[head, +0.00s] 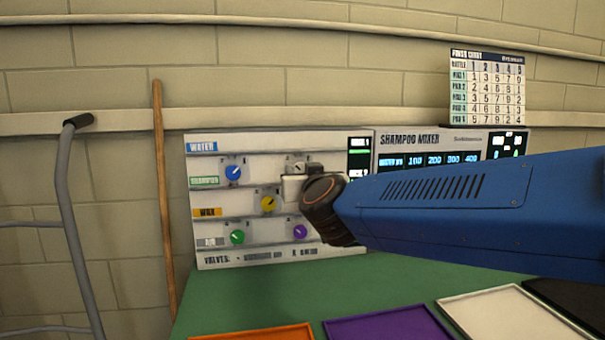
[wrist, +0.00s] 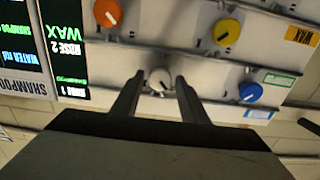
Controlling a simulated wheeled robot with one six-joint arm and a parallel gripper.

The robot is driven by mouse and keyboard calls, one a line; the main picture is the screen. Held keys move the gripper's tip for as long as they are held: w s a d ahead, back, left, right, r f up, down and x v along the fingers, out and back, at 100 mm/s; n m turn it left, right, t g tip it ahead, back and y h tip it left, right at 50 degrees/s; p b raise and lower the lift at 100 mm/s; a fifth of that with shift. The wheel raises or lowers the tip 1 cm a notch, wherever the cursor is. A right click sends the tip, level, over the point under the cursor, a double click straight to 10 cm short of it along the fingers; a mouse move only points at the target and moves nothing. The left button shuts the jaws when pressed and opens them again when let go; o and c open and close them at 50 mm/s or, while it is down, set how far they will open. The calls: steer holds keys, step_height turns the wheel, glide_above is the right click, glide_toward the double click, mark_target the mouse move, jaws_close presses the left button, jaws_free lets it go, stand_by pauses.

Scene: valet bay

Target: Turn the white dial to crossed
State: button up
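The white dial (head: 299,167) is on the upper right of the pale valve panel (head: 225,261), partly hidden by my gripper in the head view. In the wrist view the white dial (wrist: 159,78) sits between my two dark fingers, with a narrow gap showing on each side. My gripper (wrist: 159,84) is open around it and does not appear to touch it. A small dark mark shows on the dial; its exact angle is hard to read.
Blue (head: 233,173), yellow (head: 269,204), green (head: 237,237) and purple (head: 300,232) dials share the panel. An orange dial (wrist: 107,12) shows in the wrist view. The shampoo mixer (head: 430,142) stands right. Coloured trays (head: 388,324) lie on the green bench (head: 210,310).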

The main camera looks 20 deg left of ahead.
steer(key=c, duration=0.7)
steer(key=shift+m, duration=0.3)
steer(key=m, duration=0.3)
steer(key=shift+m, duration=0.3)
steer(key=m, duration=0.3)
steer(key=shift+m, duration=0.3)
steer(key=m, duration=0.5)
steer(key=shift+m, duration=0.3)
steer(key=m, duration=0.4)
steer(key=shift+m, duration=0.3)
